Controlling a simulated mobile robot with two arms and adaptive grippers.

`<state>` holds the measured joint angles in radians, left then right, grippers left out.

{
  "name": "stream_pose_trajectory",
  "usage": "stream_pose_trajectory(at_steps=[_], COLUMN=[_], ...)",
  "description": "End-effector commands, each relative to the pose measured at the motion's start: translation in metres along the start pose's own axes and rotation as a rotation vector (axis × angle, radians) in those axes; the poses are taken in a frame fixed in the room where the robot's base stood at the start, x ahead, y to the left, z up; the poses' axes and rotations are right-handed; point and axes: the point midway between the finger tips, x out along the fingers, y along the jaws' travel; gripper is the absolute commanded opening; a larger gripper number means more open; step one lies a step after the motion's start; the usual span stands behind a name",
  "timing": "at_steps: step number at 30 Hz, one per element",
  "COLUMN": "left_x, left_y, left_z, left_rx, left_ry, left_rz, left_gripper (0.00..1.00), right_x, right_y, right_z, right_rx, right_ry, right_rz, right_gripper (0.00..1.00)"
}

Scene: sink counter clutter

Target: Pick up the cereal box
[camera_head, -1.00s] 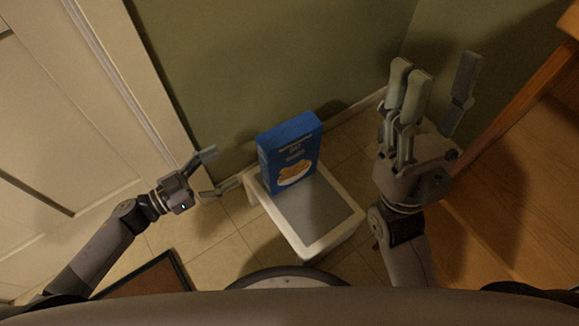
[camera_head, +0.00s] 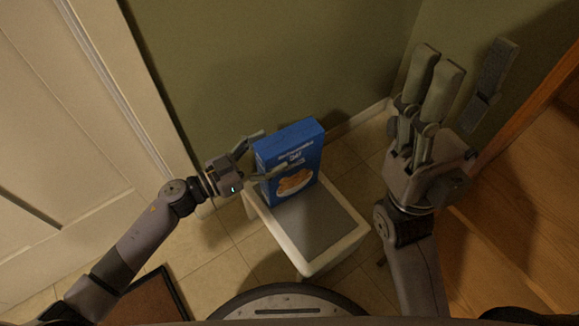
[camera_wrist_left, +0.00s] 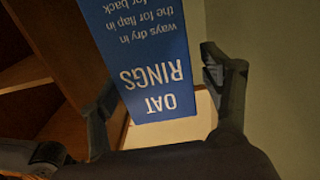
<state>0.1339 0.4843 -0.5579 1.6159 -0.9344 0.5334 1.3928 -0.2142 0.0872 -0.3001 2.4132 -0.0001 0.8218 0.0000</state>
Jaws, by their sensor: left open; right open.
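The blue cereal box (camera_head: 300,160) stands upright at the back of a white stool-like stand with a grey top (camera_head: 312,226). A bowl picture shows on its front. My left gripper (camera_head: 273,151) is open at the box's left side, one finger in front of the face and one behind. In the left wrist view, the box (camera_wrist_left: 150,50) shows upside-down "OAT RINGS" lettering and lies between the two spread fingers (camera_wrist_left: 160,85). I cannot tell whether either finger touches it. My right gripper (camera_head: 468,68) is open and empty, raised to the right, away from the box.
A green wall (camera_head: 270,60) stands close behind the box. A white panelled door (camera_head: 60,130) is on the left. A wooden piece of furniture (camera_head: 530,150) stands at the right. Tiled floor (camera_head: 222,265) surrounds the stand, with a dark-edged mat (camera_head: 150,300) at lower left.

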Motion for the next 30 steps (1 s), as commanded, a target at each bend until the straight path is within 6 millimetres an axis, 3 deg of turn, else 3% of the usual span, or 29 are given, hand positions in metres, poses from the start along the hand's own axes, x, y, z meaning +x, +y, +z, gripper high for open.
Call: stream_pose_trajectory(at_steps=[9, 17, 30], left_x=[0.042, 0.044, 0.044], left_y=[0.001, 0.001, 0.001], left_z=[0.004, 0.003, 0.003], left_rx=[0.002, 0.001, 0.001], left_ry=[0.002, 0.001, 0.001], left_rz=[0.001, 0.0, 0.001], left_gripper=[0.72, 0.72, 0.43], right_x=[0.009, 0.011, 0.011], right_y=[-0.001, -0.001, -0.002], right_z=[0.001, 0.001, 0.001], right_rx=[-0.009, -0.009, -0.009], right_ry=[0.067, 0.068, 0.068], right_rz=[-0.027, -0.028, -0.028], right_gripper=[0.48, 0.48, 0.48])
